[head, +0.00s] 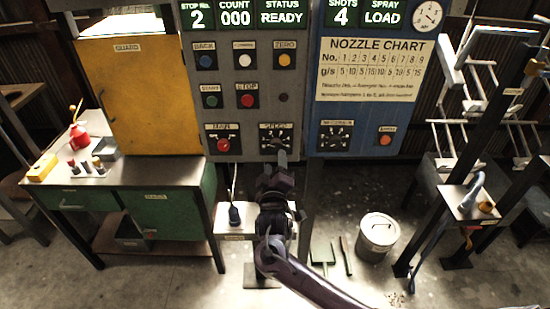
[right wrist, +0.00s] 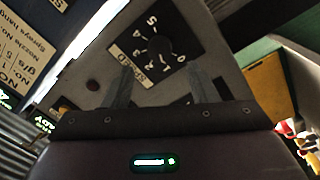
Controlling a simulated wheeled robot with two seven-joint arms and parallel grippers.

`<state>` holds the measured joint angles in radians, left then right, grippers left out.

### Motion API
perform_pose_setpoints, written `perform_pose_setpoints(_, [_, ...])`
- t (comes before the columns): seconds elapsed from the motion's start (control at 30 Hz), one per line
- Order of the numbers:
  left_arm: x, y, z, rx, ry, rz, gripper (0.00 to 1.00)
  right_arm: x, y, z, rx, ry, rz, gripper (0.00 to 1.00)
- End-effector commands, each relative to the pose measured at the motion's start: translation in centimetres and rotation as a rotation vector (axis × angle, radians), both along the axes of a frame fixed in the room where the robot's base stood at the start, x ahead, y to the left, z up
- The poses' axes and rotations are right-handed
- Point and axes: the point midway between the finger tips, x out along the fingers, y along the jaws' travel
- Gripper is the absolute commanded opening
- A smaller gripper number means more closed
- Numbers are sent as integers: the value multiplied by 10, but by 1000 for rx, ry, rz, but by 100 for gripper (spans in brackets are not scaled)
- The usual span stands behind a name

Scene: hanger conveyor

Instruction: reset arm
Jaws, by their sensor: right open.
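My right gripper (head: 281,153) is in front of the grey control panel (head: 238,112), just below the speed dial (head: 275,135). In the right wrist view my right gripper (right wrist: 160,82) has its two fingers spread wide, with nothing between them. The speed dial (right wrist: 161,50) shows beyond the fingertips as a black square with a round knob and numbers. I cannot tell how large the gap to it is. My left gripper is not in view.
The blue panel (head: 345,155) with the nozzle chart (head: 373,70) adjoins on the right. A yellow guard (head: 137,90) and green workbench (head: 160,200) stand left. A hanger frame (head: 470,110) is at right.

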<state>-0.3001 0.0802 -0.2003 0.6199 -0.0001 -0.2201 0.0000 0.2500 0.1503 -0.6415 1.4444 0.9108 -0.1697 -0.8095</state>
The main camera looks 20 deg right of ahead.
Motion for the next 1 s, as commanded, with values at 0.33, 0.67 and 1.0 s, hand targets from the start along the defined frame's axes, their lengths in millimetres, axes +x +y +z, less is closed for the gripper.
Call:
perform_pose_setpoints(0.33, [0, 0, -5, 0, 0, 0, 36, -21, 7, 0, -1, -1, 0, 53])
perform_pose_setpoints(0.67, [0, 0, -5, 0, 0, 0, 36, -21, 7, -1, -1, 0, 0, 53])
perform_pose_setpoints(1.0, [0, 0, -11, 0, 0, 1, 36, -41, -9, -142, 78, 231, 38, 53])
